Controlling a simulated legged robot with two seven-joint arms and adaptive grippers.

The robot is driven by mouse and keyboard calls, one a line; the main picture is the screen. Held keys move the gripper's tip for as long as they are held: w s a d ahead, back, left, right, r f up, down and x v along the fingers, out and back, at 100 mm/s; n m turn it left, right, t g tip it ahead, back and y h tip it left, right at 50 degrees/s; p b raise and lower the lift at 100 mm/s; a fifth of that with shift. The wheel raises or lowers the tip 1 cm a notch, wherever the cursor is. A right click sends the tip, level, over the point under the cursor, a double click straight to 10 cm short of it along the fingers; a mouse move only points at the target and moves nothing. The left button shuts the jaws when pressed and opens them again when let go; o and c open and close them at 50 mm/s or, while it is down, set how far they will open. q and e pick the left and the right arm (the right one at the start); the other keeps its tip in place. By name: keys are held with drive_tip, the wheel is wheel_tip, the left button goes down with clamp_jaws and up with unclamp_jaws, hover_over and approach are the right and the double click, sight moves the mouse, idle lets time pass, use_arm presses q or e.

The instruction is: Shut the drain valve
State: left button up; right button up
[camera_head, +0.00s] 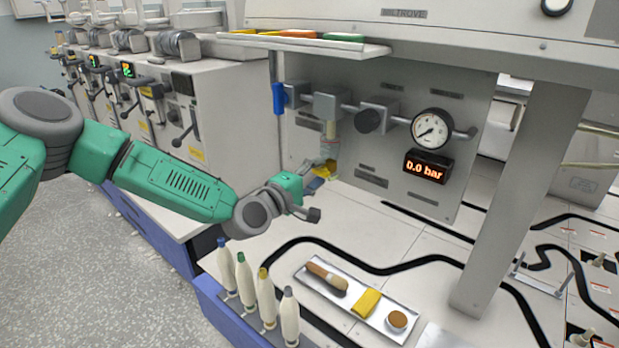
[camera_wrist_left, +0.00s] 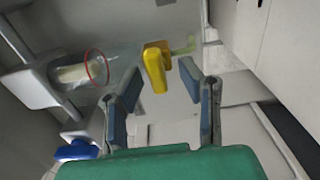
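The drain valve's yellow handle (camera_head: 329,167) is under the clear filter bowl (camera_head: 330,140) on the grey panel. In the left wrist view the yellow handle (camera_wrist_left: 154,70) hangs beneath the bowl (camera_wrist_left: 82,72), which has a red ring. My left gripper (camera_head: 318,178) is close to the handle in the head view. In the wrist view its two blue-padded fingers (camera_wrist_left: 161,88) are open, with the handle in line with the gap between them, near the tips. I cannot tell whether they touch it. My right gripper is not in view.
A blue lever (camera_head: 279,98) is on the pipe left of the bowl. A gauge (camera_head: 430,130) and a display reading 0.0 bar (camera_head: 427,167) are to the right. A shelf (camera_head: 300,43) overhangs the panel.

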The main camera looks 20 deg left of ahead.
use_arm(q)
drive_tip(key=v, duration=1.2)
drive_tip(key=shift+w+a, duration=0.1)
drive_tip(key=s+d+f+m+g+p, duration=0.3)
drive_tip(key=s+d+f+m+g, duration=0.15)
drive_tip(key=s+f, duration=0.4)
drive_tip(key=s+d+f+m+g+p, duration=0.2)
drive_tip(key=s+d+f+m+g, duration=0.3)
drive_tip(key=s+f, duration=0.4)
drive_tip(key=s+a+m+g+y+p, duration=0.2)
drive_tip(key=s+a, duration=0.4)
drive_tip(key=s, duration=0.3)
drive_tip(key=s+a+f+m+g+y+p, duration=0.1)
drive_tip(key=s+a+m+g+y, duration=0.2)
drive_tip(key=s+a, duration=0.4)
drive_tip(key=shift+s+f+g+y+p, duration=0.2)
drive_tip(key=shift+s+g+y+p, duration=0.2)
drive_tip(key=shift+s+g+y, duration=0.45)
